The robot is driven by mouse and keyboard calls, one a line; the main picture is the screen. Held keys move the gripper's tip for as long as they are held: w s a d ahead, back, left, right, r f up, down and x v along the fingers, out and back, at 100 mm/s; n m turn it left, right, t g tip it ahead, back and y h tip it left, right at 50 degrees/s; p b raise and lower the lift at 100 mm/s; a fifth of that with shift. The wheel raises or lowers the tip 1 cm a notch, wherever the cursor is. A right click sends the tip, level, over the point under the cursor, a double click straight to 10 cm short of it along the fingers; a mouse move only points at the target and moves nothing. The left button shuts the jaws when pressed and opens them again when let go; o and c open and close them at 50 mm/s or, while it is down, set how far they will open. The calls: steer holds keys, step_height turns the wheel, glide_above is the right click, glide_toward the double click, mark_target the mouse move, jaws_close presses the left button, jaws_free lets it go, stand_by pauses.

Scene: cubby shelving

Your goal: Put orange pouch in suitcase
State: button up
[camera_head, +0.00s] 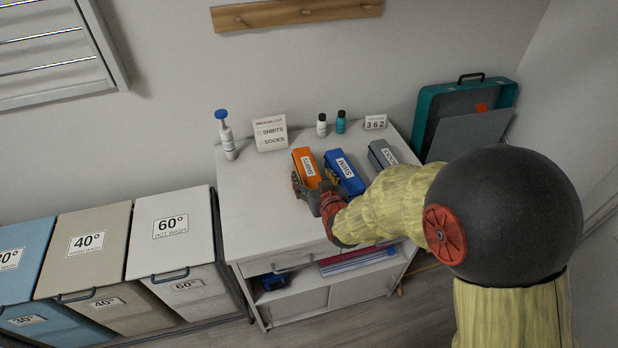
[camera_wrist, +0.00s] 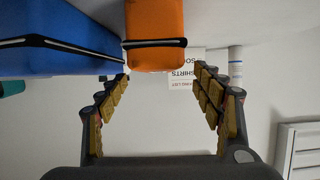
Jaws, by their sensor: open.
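The orange pouch (camera_head: 306,167) lies on the white cabinet top, labelled and left of a blue pouch (camera_head: 345,172). My gripper (camera_head: 318,194) is at the near end of the orange pouch, with its fingers spread. In the wrist view the gripper (camera_wrist: 163,90) is open and empty, and the orange pouch (camera_wrist: 155,32) shows just beyond the fingertips, roughly between them. The blue pouch (camera_wrist: 60,45) is right beside it there. The teal suitcase (camera_head: 425,110) stands open at the back right, with a grey inside. Its lower part is hidden by my arm.
A grey pouch (camera_head: 382,153) lies right of the blue one. A spray bottle (camera_head: 227,138), a list card (camera_head: 270,133), two small bottles (camera_head: 321,126) and a number block (camera_head: 375,122) stand along the back. Laundry bins (camera_head: 170,232) stand at left. The cabinet top's left side (camera_head: 255,205) is clear.

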mark_target(308, 167)
steer(key=b+x, duration=0.2)
steer(key=x, duration=0.5)
steer(key=shift+w+d+r, duration=0.15)
steer(key=shift+c, duration=0.5)
steer(key=shift+r, duration=0.1)
steer(key=c, duration=1.4)
steer(key=shift+r, duration=0.1)
steer(key=shift+c, duration=0.2)
